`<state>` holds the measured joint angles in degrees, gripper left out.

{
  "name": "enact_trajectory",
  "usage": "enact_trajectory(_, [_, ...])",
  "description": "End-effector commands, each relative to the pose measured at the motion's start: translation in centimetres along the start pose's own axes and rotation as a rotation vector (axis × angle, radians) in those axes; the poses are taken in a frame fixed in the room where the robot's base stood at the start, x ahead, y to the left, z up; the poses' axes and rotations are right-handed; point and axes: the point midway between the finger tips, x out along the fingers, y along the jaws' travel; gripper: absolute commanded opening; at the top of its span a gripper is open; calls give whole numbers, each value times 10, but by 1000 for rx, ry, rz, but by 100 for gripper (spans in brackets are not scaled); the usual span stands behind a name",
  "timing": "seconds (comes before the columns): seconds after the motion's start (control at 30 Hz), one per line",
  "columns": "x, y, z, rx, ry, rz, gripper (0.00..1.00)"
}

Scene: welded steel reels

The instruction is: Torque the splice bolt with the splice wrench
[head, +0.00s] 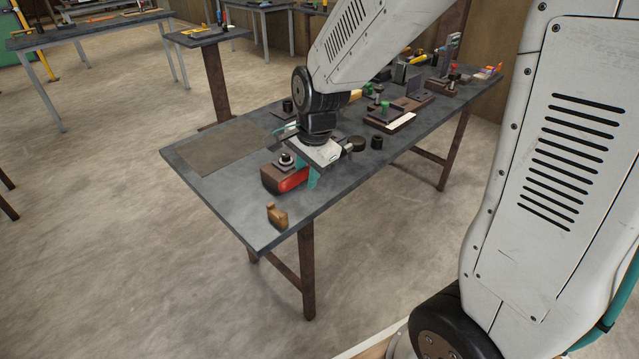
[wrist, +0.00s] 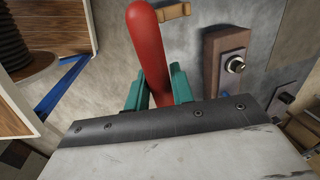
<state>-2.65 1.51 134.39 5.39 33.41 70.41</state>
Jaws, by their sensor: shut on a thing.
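My gripper (head: 305,177) is over the near-left part of the grey table. In the wrist view its teal fingers (wrist: 156,88) are shut on a red handle (wrist: 147,42), which I take for the splice wrench. The handle also shows in the head view (head: 293,181). The wrench's working end cannot be made out. A brown block (wrist: 213,52) carries a metal bolt (wrist: 234,64), probably the splice bolt, to the right of the handle in the wrist view. In the head view the bolt (head: 286,159) stands on the block just behind the handle; contact cannot be told.
A tan bracket-shaped piece (head: 277,215) stands near the table's front-left edge. A flat brown-grey mat (head: 228,146) lies behind. Dark round parts (head: 377,142) and fixtures (head: 390,119) stand to the right. The table's left corner (head: 215,190) is bare.

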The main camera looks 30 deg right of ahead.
Motion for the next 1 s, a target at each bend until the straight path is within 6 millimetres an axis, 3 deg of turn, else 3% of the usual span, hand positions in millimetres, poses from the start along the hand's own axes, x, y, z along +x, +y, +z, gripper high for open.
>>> enact_trajectory(1.0, [-61, 47, 19, 0, 1, -4, 0])
